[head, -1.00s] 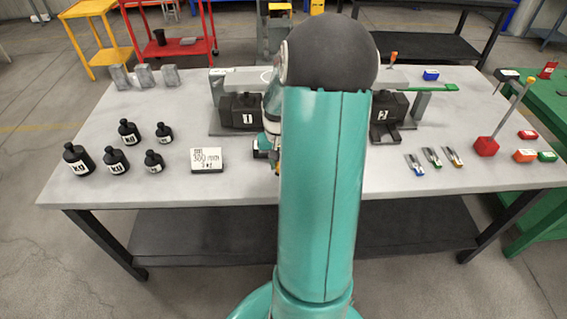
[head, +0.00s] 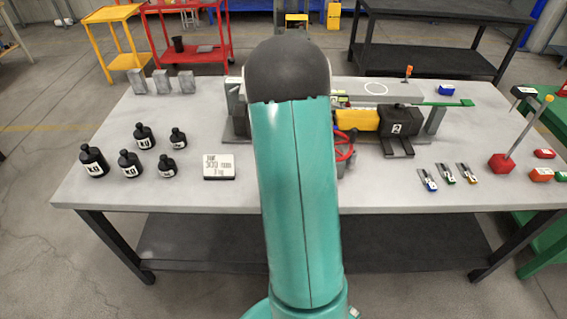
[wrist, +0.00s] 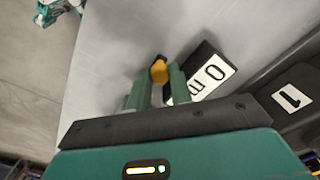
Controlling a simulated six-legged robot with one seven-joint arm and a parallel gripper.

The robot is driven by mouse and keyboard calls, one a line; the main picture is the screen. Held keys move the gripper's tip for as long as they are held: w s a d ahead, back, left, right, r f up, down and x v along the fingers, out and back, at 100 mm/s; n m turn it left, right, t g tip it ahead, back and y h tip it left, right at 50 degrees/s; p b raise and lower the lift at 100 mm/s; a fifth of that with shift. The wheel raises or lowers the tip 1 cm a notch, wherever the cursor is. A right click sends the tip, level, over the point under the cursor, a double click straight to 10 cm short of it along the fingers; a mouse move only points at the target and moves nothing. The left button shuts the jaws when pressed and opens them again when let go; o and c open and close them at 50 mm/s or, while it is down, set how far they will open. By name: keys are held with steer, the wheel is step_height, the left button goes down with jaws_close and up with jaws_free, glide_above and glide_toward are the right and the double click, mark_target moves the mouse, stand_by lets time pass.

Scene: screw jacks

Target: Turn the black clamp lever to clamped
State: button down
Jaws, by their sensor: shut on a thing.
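Whether this knob belongs to the black clamp lever I cannot tell; the lever is not clearly made out. Beside the right finger lies a black piece with a white label (wrist: 213,72) bearing large characters. The dark block marked 1 (wrist: 290,98) is at the right. In the head view my teal arm hides the gripper and most of that block. The dark block marked 2 (head: 403,121) stands right of my arm.
A yellow block (head: 358,122) and a red handwheel (head: 345,146) sit just right of my arm. Several black weights (head: 130,164) and a white sign (head: 218,166) stand on the left of the grey table (head: 120,198). Small tools (head: 447,175) and a red-based post (head: 503,163) are right.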

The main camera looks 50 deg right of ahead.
steer(key=shift+w+d+m, duration=0.15)
steer(key=shift+w+m, duration=0.05)
steer(key=shift+m, duration=0.2)
steer(key=c, duration=1.3)
jaws_free()
steer(key=shift+o, duration=0.2)
step_height(320, 180, up, 14)
steer(key=shift+f, duration=0.1)
